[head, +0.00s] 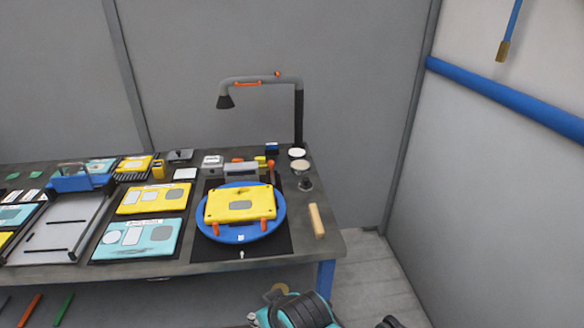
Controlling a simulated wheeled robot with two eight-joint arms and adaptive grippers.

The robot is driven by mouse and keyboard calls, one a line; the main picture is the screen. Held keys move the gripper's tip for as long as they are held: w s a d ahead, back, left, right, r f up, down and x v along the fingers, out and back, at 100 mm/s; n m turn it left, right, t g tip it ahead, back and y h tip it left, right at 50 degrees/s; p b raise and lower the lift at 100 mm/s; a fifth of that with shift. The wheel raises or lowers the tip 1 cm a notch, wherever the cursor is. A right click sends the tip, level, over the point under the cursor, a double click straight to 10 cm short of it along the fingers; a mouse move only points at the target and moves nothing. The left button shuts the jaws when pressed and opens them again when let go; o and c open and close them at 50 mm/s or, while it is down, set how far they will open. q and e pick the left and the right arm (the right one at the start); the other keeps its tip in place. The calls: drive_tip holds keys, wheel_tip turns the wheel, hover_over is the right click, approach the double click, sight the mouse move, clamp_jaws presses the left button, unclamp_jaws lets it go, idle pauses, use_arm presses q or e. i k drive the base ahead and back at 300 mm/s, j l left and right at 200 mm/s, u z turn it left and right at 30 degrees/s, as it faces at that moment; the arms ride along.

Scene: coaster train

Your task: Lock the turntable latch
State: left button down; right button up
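The turntable is a round blue disc (240,236) on a black mat (277,246) near the right end of the workbench. Two orange clamps, left (213,227) and right (267,226), sit at the plate's front edge. A small white mark (241,238) is on the disc's front rim, and a small pale peg (242,254) is on the mat just in front. I cannot tell which part is the latch or whether it is locked.
A wooden-looking bar (317,221) lies right of the mat. A grey arched lamp (262,81) stands behind. Yellow (154,198) and teal (137,239) panels and a metal tray (57,230) lie left. A teal and black object (298,311) shows below the bench.

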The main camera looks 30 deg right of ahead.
sight(271, 163)
drive_tip(key=z, duration=0.95)
